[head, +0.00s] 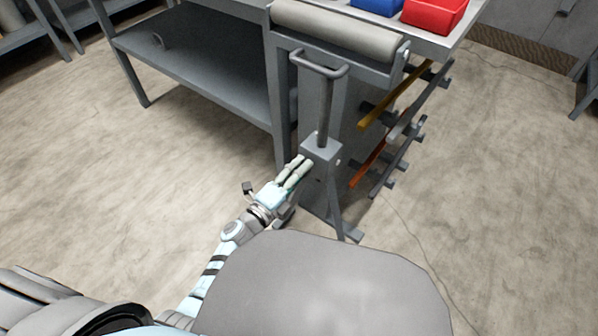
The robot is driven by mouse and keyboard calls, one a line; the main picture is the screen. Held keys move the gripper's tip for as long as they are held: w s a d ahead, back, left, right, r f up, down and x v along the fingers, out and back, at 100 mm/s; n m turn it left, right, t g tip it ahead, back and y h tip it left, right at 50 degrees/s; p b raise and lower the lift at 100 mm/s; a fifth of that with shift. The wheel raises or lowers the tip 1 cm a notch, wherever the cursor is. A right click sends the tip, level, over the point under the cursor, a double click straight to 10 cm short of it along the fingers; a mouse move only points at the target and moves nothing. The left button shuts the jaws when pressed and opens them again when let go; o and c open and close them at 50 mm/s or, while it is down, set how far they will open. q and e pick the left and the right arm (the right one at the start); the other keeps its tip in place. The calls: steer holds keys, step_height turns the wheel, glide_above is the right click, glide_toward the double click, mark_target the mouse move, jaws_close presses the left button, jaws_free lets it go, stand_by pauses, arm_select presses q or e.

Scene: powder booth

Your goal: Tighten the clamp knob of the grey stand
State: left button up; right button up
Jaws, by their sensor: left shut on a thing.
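The grey stand (321,150) is upright in front of the workbench, with a block-shaped collar, a thin post (323,112) rising from it and a bracket (319,65) on top. My left gripper (300,168) reaches in from the lower left. Its fingers are shut at the left side of the collar, on the clamp knob. The fingers hide the knob, so its shape and turn do not show. My right gripper is out of the picture.
A workbench with a lower shelf (200,80) stands behind. A grey roll (335,27) lies along its end, near a blue bin (378,5) and a red bin (434,14). Side rack arms hold yellow (383,103) and orange (367,165) bars. Floor is open left and right.

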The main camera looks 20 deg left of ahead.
arm_select(q)
steer(key=o, duration=1.2)
steer(key=shift+c, duration=0.2)
steer(key=v, duration=1.2)
steer(key=shift+d+f, duration=0.1)
